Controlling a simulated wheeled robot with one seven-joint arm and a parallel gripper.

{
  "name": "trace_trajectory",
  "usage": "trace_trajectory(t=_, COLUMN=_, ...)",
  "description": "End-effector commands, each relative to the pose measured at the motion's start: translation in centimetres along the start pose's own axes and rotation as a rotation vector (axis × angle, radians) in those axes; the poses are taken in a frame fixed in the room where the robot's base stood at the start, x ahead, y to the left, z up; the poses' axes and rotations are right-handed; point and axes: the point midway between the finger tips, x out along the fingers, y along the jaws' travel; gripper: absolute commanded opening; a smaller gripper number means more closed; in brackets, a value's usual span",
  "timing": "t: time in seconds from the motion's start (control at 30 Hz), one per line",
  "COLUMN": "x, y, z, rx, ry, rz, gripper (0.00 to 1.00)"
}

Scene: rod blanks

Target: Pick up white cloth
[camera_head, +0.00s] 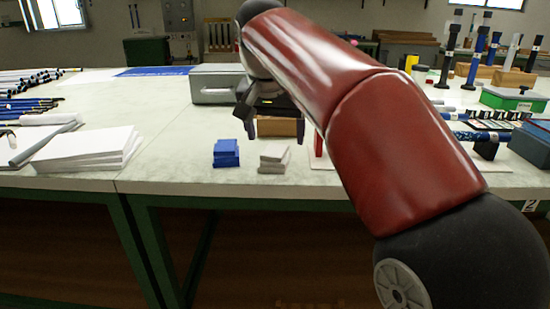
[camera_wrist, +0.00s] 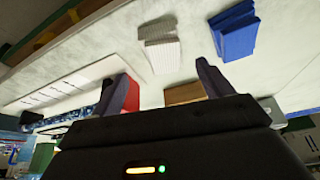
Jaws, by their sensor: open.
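A small folded white cloth stack (camera_head: 274,156) lies on the table near its front edge, just right of a folded blue cloth stack (camera_head: 226,152). In the wrist view the white cloth (camera_wrist: 160,44) is at the top middle, with the blue cloth (camera_wrist: 236,32) to its right. My gripper (camera_head: 275,128) is open and empty. It hangs above the table, behind the white cloth in the head view. In the wrist view my gripper (camera_wrist: 162,78) has its fingers spread below the white cloth, apart from it.
A grey-green metal box (camera_head: 216,84) and a brown block (camera_head: 278,127) stand behind the cloths. A red upright object (camera_head: 318,144) is close on the right. A large white stack (camera_head: 88,150) and several rods lie at left. The table between the large stack and the blue cloth is clear.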

Motion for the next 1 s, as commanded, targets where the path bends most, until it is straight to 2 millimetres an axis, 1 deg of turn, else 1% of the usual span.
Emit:
trace_trajectory(t=0.03, x=0.8, y=0.0, z=0.1, rx=0.0, ry=-0.002, rz=0.001, gripper=0.79)
trace_trajectory(t=0.17, x=2.3, y=-0.2, z=0.1, rx=-0.001, ry=-0.002, rz=0.001, gripper=0.79)
trace_trajectory(t=0.3, x=4.5, y=-0.7, z=0.1, rx=-0.001, ry=-0.003, rz=0.001, gripper=0.79)
trace_trajectory(t=0.4, x=5.7, y=-0.6, z=0.1, rx=-0.001, ry=-0.002, rz=0.0, gripper=0.79)
trace_trajectory(t=0.5, x=6.2, y=-0.6, z=0.1, rx=-0.001, ry=0.0, rz=-0.001, gripper=0.79)
trace_trajectory(t=0.7, x=6.2, y=-0.6, z=0.0, rx=-0.001, ry=0.0, rz=-0.001, gripper=0.79)
trace_trajectory(t=0.73, x=6.2, y=-0.6, z=0.0, rx=-0.001, ry=0.0, rz=-0.001, gripper=0.78)
trace_trajectory(t=0.77, x=6.2, y=-0.6, z=0.0, rx=-0.001, ry=0.0, rz=-0.001, gripper=0.74)
trace_trajectory(t=1.0, x=6.2, y=-0.6, z=0.0, rx=-0.001, ry=0.0, rz=-0.001, gripper=0.42)
